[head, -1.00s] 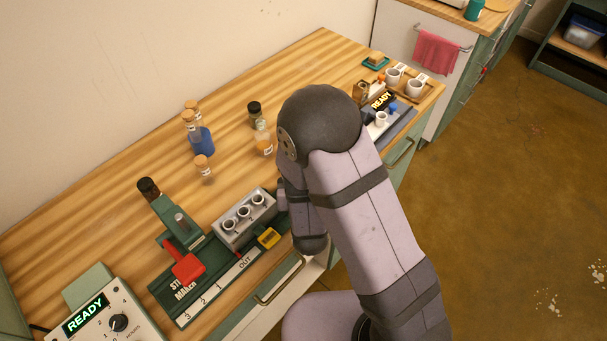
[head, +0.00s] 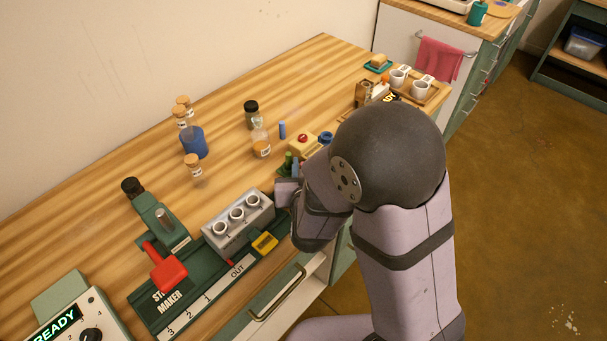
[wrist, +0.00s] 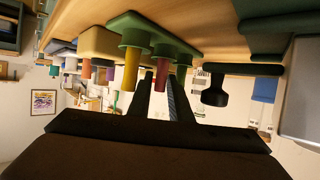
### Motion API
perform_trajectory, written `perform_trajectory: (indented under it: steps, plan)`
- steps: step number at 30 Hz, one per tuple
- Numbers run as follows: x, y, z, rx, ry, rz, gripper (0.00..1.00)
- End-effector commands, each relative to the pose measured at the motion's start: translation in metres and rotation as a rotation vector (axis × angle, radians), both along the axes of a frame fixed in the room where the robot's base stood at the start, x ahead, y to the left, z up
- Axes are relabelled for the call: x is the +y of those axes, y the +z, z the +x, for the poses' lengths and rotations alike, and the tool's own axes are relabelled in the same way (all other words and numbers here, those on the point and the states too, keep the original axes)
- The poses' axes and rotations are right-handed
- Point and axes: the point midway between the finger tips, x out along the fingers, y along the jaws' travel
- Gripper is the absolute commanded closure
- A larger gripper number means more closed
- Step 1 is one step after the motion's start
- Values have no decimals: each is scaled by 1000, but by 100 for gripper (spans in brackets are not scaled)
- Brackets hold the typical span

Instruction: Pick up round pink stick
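In the wrist view, several coloured sticks hang from green and cream holders, as the view is upside down. A mauve-pink stick (wrist: 160,71) shows between the two dark fingers of my gripper (wrist: 160,88), which are apart. Which of the pink sticks is round I cannot tell. I cannot tell whether the fingers touch the mauve-pink stick. In the head view my arm hides the fingertips and most of the sticks.
In the head view, the green stick maker (head: 150,315) with a red lever (head: 168,273) and grey block (head: 237,228) lies left of my arm. Cups (head: 421,90) are at the far right. The mid-table is partly clear.

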Motion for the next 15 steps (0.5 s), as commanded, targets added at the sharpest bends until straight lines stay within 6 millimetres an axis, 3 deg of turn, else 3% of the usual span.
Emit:
perform_trajectory:
  steps: [4, 7, 15]
  plan:
    - [0, 0, 0, 0, 0, 0, 82]
    - [0, 0, 0, 0, 0, 0, 100]
    - [0, 0, 0, 0, 0, 0, 100]
